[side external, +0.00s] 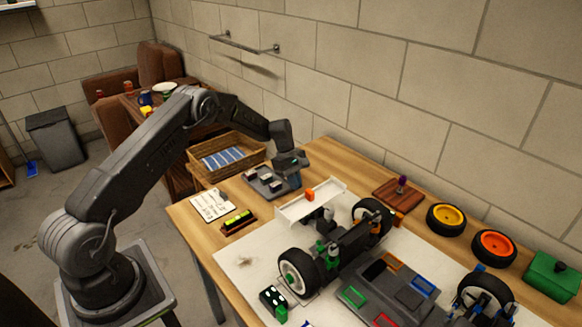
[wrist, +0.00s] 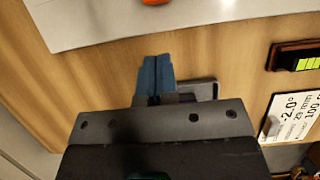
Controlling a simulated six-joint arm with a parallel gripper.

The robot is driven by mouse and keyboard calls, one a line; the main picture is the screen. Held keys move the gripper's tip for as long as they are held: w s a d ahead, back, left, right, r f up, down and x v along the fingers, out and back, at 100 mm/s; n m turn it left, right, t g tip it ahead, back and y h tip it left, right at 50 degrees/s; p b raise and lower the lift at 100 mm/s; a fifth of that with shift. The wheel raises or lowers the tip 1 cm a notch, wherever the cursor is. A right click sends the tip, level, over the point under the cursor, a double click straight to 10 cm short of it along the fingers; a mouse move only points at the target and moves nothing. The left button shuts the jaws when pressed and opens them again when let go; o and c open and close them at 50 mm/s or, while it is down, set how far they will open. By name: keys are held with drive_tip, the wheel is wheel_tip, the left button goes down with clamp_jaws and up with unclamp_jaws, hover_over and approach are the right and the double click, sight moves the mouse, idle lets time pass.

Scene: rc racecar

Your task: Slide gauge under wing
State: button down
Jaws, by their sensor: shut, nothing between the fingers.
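A brown holder with a yellow-green level (side external: 238,219) lies left of the wing. I cannot tell which item is the gauge.
The car chassis (side external: 348,246) stands on a white mat right of the wing. A printed card (side external: 212,205) and a wicker basket (side external: 228,156) are at the left. Loose wheels (side external: 446,219) and a green box (side external: 552,276) line the wall side.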

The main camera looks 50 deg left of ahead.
drive_tip(key=shift+d, duration=2)
drive_tip(key=shift+d, duration=1)
